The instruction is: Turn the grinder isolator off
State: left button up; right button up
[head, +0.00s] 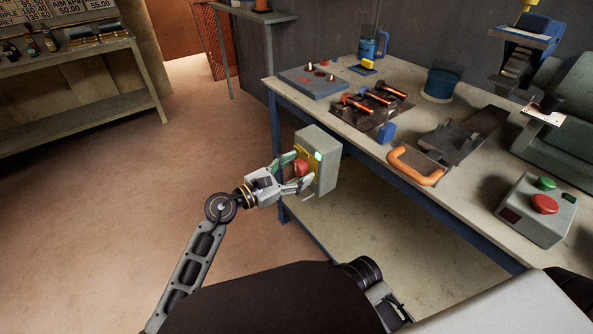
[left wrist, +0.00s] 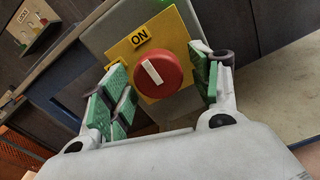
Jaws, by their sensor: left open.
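The grinder isolator is a grey box (head: 325,148) on the near left side of the workbench, with a green light at its top. In the left wrist view its yellow plate (left wrist: 175,35) carries the label ON and a round red knob (left wrist: 170,82) with a white bar, tilted a little left of upright. The bar's upper end points towards the ON label. My left gripper (head: 297,172) is open, its green-padded fingers on either side of the red knob. In the left wrist view the left gripper (left wrist: 163,92) shows a gap to the knob on both sides.
The workbench (head: 350,125) holds a dark fixture with copper-coloured rods (head: 375,99), an orange handle (head: 415,166), blue containers and a grey box with red and green buttons (head: 537,210). A shelf with bottles (head: 60,55) stands at left. The floor between is clear.

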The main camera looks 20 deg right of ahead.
pick_arm(q)
jog(key=c, duration=1)
jog(key=shift+c, duration=0.2)
